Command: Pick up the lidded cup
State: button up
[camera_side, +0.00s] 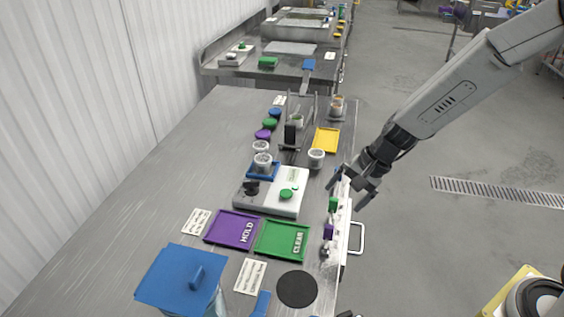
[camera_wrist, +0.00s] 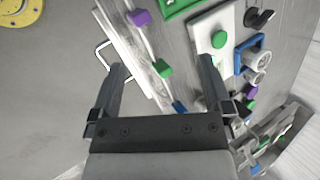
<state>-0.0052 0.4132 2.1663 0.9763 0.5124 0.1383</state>
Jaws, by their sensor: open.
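Several small grey-white cups stand on the bench in the side view; which one is lidded is too small to tell. A third cup (camera_side: 316,157) stands to the right, near the yellow tray. My gripper (camera_side: 358,189) is open and empty, over the bench's right edge, to the right of and apart from these cups. In the wrist view its open fingers (camera_wrist: 162,72) have nothing between them; a cup (camera_wrist: 259,57) shows at right in the blue holder.
A white rail (camera_side: 344,225) with coloured blocks and a handle runs along the bench edge below my gripper. Purple (camera_side: 208,236) and green (camera_side: 260,250) trays lie in front of the white device (camera_side: 284,206). Coloured discs (camera_side: 270,123) lie behind it. The left bench is clear.

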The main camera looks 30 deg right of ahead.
jog(key=w+a+f+m+t+y, duration=0.2)
jog(key=w+a+m+t+y, duration=0.15)
jog(key=w+m, duration=0.7)
jog(key=m+t, duration=0.4)
jog(key=m, duration=0.2)
send_near(270, 160)
jog(key=shift+h, duration=0.45)
jog(key=a, duration=0.1)
jog(key=w+a+f, duration=0.1)
jog(key=a, duration=0.1)
jog(key=shift+w+a+f, duration=0.15)
jog(key=shift+a+f, duration=0.15)
jog(key=shift+f, duration=0.05)
jog(key=shift+w+d+f+m+t, duration=0.2)
jog(key=shift+w+d+m+t, duration=0.15)
jog(key=shift+w+m+t, duration=0.35)
jog(key=shift+w+a, duration=0.1)
jog(key=shift+x, duration=1.2)
jog(key=shift+w+f, duration=0.1)
jog(key=shift+f, duration=0.05)
jog(key=shift+x, duration=2.45)
jog(key=c, duration=1.2)
